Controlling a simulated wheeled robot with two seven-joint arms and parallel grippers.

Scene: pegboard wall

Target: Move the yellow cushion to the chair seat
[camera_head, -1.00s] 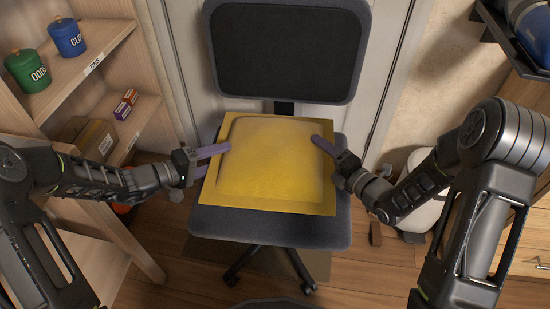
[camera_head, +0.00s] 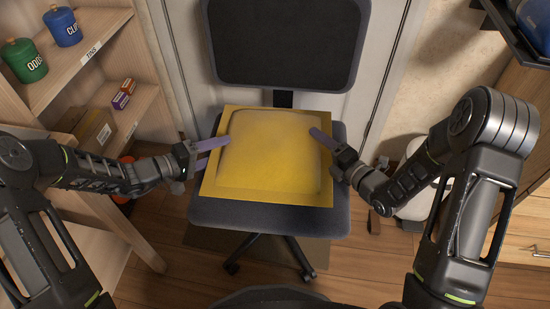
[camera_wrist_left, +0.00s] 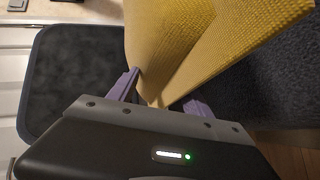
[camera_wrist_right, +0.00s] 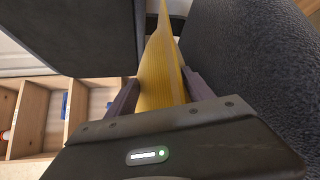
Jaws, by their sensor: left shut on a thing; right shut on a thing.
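The yellow cushion (camera_head: 268,155) is square with a flat rim and a puffed middle. In the head view it lies over the seat of the dark office chair (camera_head: 225,217); whether it rests fully on the seat I cannot tell. My left gripper (camera_head: 222,148) is shut on its left edge, and the cushion (camera_wrist_left: 200,45) shows between the purple fingers in the left wrist view. My right gripper (camera_head: 320,138) is shut on its right edge, and the right wrist view shows the cushion's edge (camera_wrist_right: 162,80) between the fingers, beside the dark seat (camera_wrist_right: 250,60).
The chair's backrest (camera_head: 282,45) stands behind the cushion. A wooden shelf (camera_head: 100,50) with green and blue tins is close at the left. A white rounded object (camera_head: 415,205) stands on the floor at the right, near a wooden cabinet (camera_head: 520,180).

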